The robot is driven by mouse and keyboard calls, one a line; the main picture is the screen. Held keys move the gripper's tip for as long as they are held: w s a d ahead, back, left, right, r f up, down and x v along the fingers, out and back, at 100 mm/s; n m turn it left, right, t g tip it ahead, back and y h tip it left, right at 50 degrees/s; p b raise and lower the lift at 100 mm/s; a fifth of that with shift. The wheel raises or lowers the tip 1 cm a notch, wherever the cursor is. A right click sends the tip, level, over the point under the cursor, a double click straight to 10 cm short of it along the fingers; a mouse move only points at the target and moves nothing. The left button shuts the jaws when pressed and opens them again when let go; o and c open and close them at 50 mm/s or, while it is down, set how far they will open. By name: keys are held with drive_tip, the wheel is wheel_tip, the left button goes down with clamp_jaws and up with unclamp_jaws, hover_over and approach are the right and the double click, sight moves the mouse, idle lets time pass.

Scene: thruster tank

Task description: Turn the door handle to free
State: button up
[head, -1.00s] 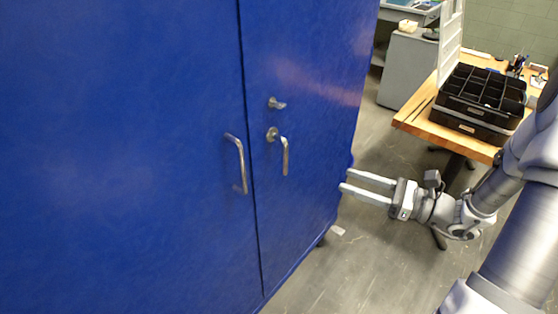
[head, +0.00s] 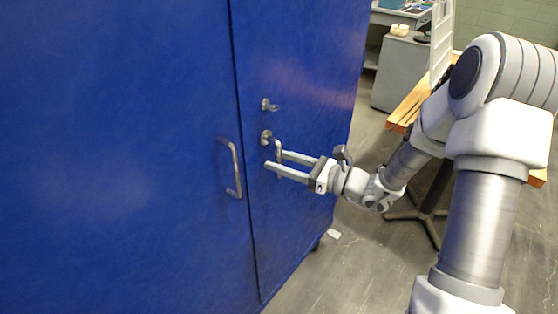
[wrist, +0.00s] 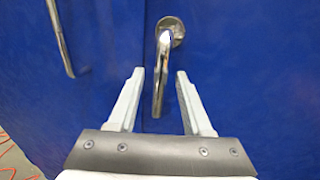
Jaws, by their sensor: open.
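The door handle is a silver lever on a round plate (head: 266,137), on the right door of the blue cabinet (head: 120,150). The lever hangs straight down. In the wrist view the handle (wrist: 162,62) comes down between the two fingers of my gripper (wrist: 158,78). The fingers are apart on either side of the lever, and I see a gap on each side. In the head view my gripper (head: 273,160) reaches the handle from the right, and its fingers partly hide the lever's lower part.
A fixed pull bar (head: 234,168) is on the left door; it also shows in the wrist view (wrist: 60,38). A small keyhole fitting (head: 269,105) sits above the handle. A wooden table (head: 408,103) and grey cabinet (head: 398,75) stand behind my arm.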

drive_tip(key=shift+w+a, duration=0.2)
drive_tip(key=shift+a, duration=0.1)
clamp_jaws()
idle(1.3)
